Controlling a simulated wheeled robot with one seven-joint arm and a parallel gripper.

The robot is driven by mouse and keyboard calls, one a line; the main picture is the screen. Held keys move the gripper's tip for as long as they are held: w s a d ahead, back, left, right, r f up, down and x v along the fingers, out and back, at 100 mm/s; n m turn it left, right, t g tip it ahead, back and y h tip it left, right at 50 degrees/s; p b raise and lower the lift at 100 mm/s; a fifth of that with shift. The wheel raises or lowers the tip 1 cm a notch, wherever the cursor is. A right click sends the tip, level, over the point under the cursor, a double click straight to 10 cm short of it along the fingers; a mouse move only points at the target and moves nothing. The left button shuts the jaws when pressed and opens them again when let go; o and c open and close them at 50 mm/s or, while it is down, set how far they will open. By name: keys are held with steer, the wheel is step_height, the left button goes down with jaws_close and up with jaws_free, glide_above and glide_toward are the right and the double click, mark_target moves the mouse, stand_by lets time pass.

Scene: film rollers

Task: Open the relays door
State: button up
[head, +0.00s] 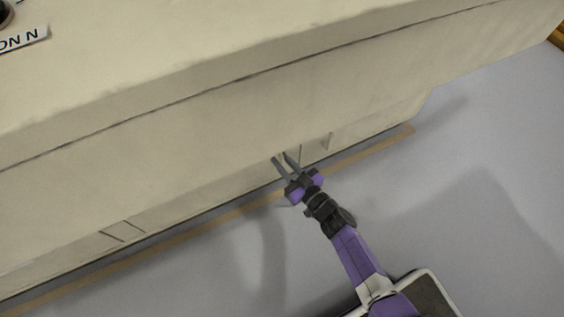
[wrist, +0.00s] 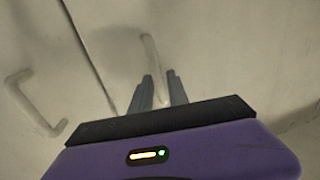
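The pale beige cabinet (head: 230,140) fills the upper left of the head view. My gripper (head: 281,157) is at its lower front, with its two grey fingers apart and nothing seen held. In the wrist view, a pale bar handle (wrist: 151,55) stands on a door panel just ahead of my gripper (wrist: 160,75). Its lower part shows in the gap between the fingers; I cannot tell whether they touch it. A second bar handle (wrist: 35,105) is on the panel to the left, across a dark vertical seam (wrist: 88,55). No label marks either door as relays.
The cabinet's upper part overhangs the lower front. A tan strip (head: 165,250) runs along the floor at its base. Grey floor (head: 470,170) is open to the right. A small label (head: 22,40) ending "ON N" is on top at the far left.

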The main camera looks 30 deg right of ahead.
steer(key=shift+w, duration=0.15)
jaws_close()
stand_by(1.4)
